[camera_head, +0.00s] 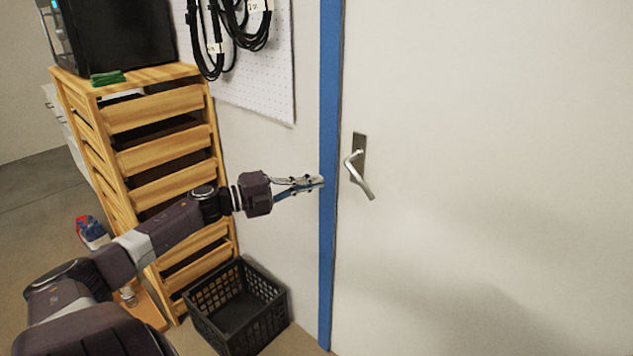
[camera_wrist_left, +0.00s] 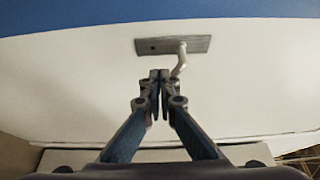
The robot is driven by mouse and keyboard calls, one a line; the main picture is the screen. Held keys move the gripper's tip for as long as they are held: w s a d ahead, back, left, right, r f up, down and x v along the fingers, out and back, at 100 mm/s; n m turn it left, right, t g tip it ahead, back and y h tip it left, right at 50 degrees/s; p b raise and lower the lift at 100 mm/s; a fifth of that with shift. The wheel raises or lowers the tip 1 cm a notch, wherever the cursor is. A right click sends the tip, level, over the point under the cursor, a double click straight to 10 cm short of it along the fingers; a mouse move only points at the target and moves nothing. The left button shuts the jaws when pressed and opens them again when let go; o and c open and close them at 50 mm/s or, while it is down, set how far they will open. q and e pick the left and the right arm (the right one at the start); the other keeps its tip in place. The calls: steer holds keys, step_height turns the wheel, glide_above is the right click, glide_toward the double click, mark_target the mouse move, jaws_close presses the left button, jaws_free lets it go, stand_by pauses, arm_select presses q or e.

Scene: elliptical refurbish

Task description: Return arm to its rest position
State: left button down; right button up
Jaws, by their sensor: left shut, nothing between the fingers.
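My left arm reaches in from the lower left in the head view. Its gripper (camera_head: 318,182) is shut and empty, its tips in front of the blue door frame and just left of the door handle (camera_head: 358,175). The left wrist view shows the closed fingertips (camera_wrist_left: 160,76) just below the metal handle plate (camera_wrist_left: 172,45). The bent lever (camera_wrist_left: 181,62) shows right beside the tips, and I cannot tell whether they touch. My right gripper is not in view.
A white door (camera_head: 490,150) in a blue frame (camera_head: 328,240) fills the right side. A wooden drawer rack (camera_head: 165,143) stands behind my arm. A black crate (camera_head: 238,305) is on the floor. Black cables (camera_head: 232,35) hang on a white pegboard. A green item (camera_head: 107,78) lies on the rack.

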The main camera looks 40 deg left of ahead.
arm_select(q)
steer(key=shift+s, duration=0.1)
